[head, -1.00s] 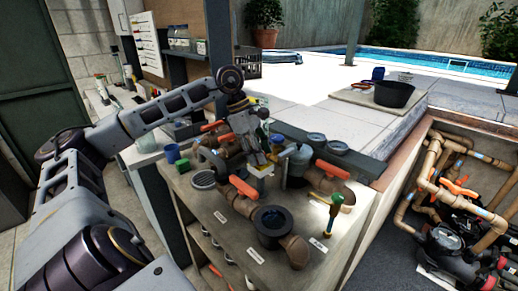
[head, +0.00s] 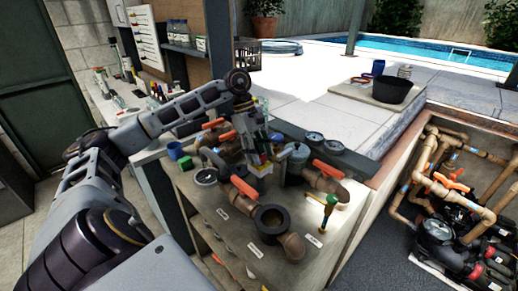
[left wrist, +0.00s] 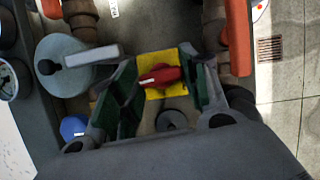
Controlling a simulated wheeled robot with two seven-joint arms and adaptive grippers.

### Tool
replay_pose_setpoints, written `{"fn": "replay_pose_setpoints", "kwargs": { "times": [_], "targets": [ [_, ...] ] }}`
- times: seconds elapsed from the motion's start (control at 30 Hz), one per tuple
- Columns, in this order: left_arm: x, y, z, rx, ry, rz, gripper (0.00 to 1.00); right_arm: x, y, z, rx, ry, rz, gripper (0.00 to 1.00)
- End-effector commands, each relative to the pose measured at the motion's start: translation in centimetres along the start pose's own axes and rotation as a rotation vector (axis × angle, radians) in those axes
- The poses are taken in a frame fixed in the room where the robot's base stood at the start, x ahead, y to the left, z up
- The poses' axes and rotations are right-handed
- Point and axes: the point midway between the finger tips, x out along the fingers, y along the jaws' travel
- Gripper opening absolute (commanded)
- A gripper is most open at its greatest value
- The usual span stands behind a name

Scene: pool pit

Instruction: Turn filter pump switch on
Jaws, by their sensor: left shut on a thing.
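The switch is a red rotary handle (left wrist: 160,76) on a yellow plate (left wrist: 163,62), in the middle of the left wrist view. In the head view the yellow plate (head: 260,169) shows small among brown pipes on the workbench. My left gripper (head: 257,157) reaches down over it. In the left wrist view its green-padded fingers are on either side of the red handle, and the gripper is shut on it. The fingertips partly hide the plate's sides. I cannot read any markings on the switch. My right gripper is out of view.
Orange-handled valves (head: 243,187) and (head: 327,169) stand close around the gripper. A black round fitting (head: 271,221) and a green-handled tool (head: 329,208) are nearer the bench front. A blue cup (head: 175,151) is at left. A pipe pit (head: 455,190) lies to the right.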

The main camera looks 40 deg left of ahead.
Motion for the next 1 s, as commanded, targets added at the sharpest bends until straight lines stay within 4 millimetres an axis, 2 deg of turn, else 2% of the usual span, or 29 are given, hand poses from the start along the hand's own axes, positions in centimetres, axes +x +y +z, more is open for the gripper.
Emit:
{"fn": "replay_pose_setpoints", "kwargs": {
  "times": [0.03,0.33,0.83,0.87,1.0],
  "targets": [
    [-0.3,0.1,0.1,0.015,0.0,-0.002,0.21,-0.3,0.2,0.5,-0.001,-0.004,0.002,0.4],
    [-0.3,0.1,0.0,0.091,0.0,-0.033,0.21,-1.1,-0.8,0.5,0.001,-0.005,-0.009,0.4],
    [-0.2,0.1,0.0,0.108,0.001,-0.04,0.21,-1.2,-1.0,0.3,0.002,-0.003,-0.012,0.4],
    [-0.2,0.1,0.0,0.108,0.001,-0.04,0.46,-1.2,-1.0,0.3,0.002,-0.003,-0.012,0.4],
    [-0.1,0.1,0.0,0.108,0.001,-0.041,0.64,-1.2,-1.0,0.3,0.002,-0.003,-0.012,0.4]
  ]
}}
